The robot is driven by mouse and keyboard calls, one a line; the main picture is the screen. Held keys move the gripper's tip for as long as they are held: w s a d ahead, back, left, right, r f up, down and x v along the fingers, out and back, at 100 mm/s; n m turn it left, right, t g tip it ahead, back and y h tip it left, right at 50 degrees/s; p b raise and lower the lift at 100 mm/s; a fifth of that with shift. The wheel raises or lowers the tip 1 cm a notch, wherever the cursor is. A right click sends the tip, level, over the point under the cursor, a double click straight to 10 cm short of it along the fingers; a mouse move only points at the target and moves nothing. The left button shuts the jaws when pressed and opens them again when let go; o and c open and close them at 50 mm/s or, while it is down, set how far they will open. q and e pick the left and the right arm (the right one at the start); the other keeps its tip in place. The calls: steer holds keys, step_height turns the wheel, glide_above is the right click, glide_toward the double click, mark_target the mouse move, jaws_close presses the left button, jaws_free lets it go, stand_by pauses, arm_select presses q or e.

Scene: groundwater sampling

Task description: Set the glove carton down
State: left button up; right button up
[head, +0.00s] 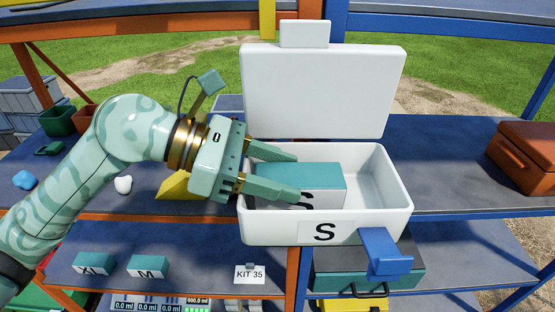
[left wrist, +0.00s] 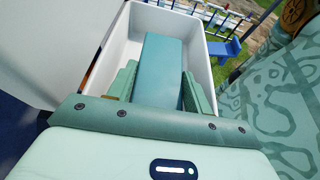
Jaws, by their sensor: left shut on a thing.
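The glove carton (head: 318,182) is a teal and white box with an S on its front. It is inside the white open case (head: 323,232), which also bears an S label and has its lid (head: 318,92) raised. My left gripper (head: 296,172) reaches in from the left, shut on the carton with one finger on each side. In the left wrist view the carton (left wrist: 162,62) lies between the fingers, inside the white case (left wrist: 205,50). I cannot tell whether the carton's underside touches the case floor. My right gripper is not in view.
Cartons marked XL (head: 93,265) and M (head: 148,267) and a KIT 35 card (head: 250,273) are on the lower shelf. A brown-orange case (head: 526,155) stands far right. The shelf (head: 445,180) between is clear.

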arm_select(q)
steer(key=shift+w, duration=0.15)
steer(key=shift+f, duration=0.1)
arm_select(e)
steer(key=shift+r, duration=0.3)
arm_select(q)
steer(key=shift+f+b, duration=0.5)
steer(key=shift+b, duration=0.15)
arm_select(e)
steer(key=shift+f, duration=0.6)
